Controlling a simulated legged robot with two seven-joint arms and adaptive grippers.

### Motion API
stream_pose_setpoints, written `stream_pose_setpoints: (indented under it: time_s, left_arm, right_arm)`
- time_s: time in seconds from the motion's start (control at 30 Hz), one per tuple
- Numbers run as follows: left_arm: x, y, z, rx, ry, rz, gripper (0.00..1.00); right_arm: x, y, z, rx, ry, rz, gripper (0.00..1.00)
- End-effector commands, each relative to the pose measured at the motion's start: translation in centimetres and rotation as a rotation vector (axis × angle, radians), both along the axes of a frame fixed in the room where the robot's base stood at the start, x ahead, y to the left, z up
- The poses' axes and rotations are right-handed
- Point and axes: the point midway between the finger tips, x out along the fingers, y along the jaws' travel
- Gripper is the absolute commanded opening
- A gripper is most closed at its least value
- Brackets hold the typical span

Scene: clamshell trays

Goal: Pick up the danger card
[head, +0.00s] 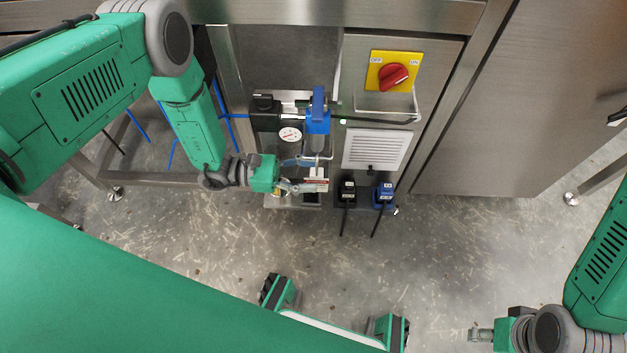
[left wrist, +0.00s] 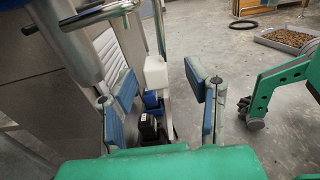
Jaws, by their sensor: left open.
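A small white card with red marking (head: 316,182), which looks like the danger card, is at the front of the valve and gauge assembly. My left gripper (head: 302,174) is open right beside it, and its fingers partly overlap it in the head view. In the left wrist view, my left gripper (left wrist: 167,95) has its blue-padded fingers wide apart. A plain white piece (left wrist: 155,73) shows beyond and between them; I cannot tell if it is the card. Nothing is visibly held. My right gripper (head: 481,335) is at the lower right, far from the card, and its finger gap is unclear.
A blue valve handle (head: 318,115), a round gauge (head: 290,134) and a grey pipe (left wrist: 82,45) are close to my left gripper. A red switch on a yellow plate (head: 393,75), a white vent (head: 376,149) and black and blue plugs (head: 384,191) are to the right.

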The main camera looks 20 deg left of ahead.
Motion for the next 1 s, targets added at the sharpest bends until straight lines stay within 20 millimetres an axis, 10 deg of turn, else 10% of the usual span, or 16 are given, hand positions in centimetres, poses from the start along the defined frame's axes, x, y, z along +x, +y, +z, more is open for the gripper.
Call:
stream_pose_setpoints:
  time_s: [0.43, 0.6, 1.0]
  left_arm:
    - [0.8, -2.6, 0.0, -0.001, 0.000, 0.000, 0.43]
    - [0.8, -2.6, 0.0, -0.002, 0.000, -0.001, 0.00]
    - [0.8, -2.7, 0.0, 0.002, 0.001, -0.001, 0.00]
  right_arm:
    - [0.0, -0.1, -0.7, -0.001, 0.000, -0.001, 0.40]
    - [0.0, 0.0, -0.7, 0.000, 0.000, -0.001, 0.40]
    - [0.0, -0.1, -0.7, -0.001, 0.000, -0.001, 0.40]
